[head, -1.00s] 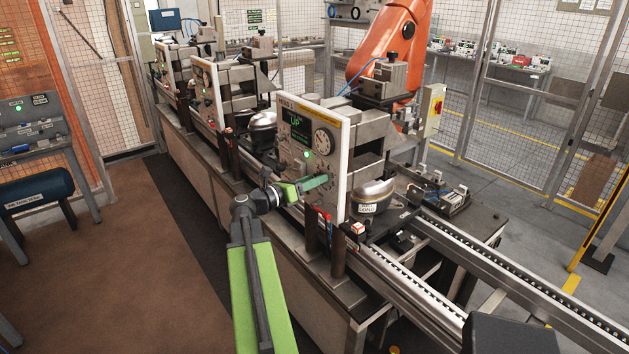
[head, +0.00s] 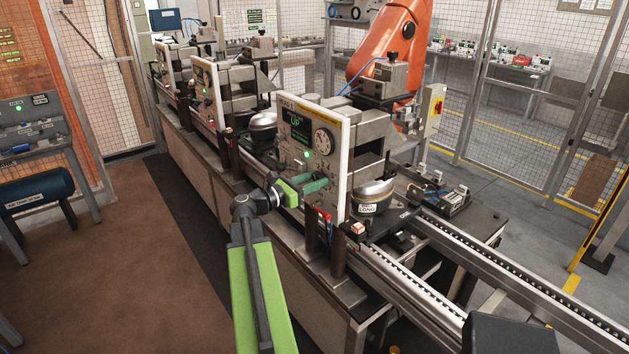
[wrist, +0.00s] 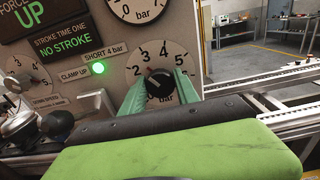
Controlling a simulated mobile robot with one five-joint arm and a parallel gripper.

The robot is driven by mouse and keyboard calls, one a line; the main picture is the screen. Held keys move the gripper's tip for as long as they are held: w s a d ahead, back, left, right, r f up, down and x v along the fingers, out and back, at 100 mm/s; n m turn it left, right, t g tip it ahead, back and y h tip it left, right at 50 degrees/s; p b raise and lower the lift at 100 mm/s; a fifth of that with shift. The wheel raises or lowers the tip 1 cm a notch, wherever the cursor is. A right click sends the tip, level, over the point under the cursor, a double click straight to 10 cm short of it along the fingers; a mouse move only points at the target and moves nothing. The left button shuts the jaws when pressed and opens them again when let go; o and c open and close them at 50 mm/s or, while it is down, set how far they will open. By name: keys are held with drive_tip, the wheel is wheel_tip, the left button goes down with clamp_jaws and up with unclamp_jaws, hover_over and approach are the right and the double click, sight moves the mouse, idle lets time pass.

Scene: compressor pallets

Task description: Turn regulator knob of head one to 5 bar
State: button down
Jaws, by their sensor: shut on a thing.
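The regulator knob (wrist: 160,86) is a dark round knob on the grey panel of the nearest head (head: 338,190). A bar scale with numbers such as 2, 3, 4 and 5 rings it.
A green lamp (wrist: 98,68) is lit beside a "SHORT 4 bar" label. A ball-topped lever (wrist: 57,124) stands left of the knob. A domed compressor (head: 372,192) sits right of the panel, near the conveyor rails (head: 440,283). Open floor (head: 110,240) lies left.

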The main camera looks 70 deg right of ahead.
drive_tip(key=m, duration=0.4)
drive_tip(key=shift+m, duration=0.4)
drive_tip(key=m, duration=1.4)
drive_tip(key=shift+s+a+f, duration=0.1)
drive_tip(key=shift+s+f, duration=0.05)
drive_tip(key=shift+f, duration=0.05)
drive_tip(key=shift+m, duration=0.3)
drive_tip(key=c, duration=0.9)
unclamp_jaws()
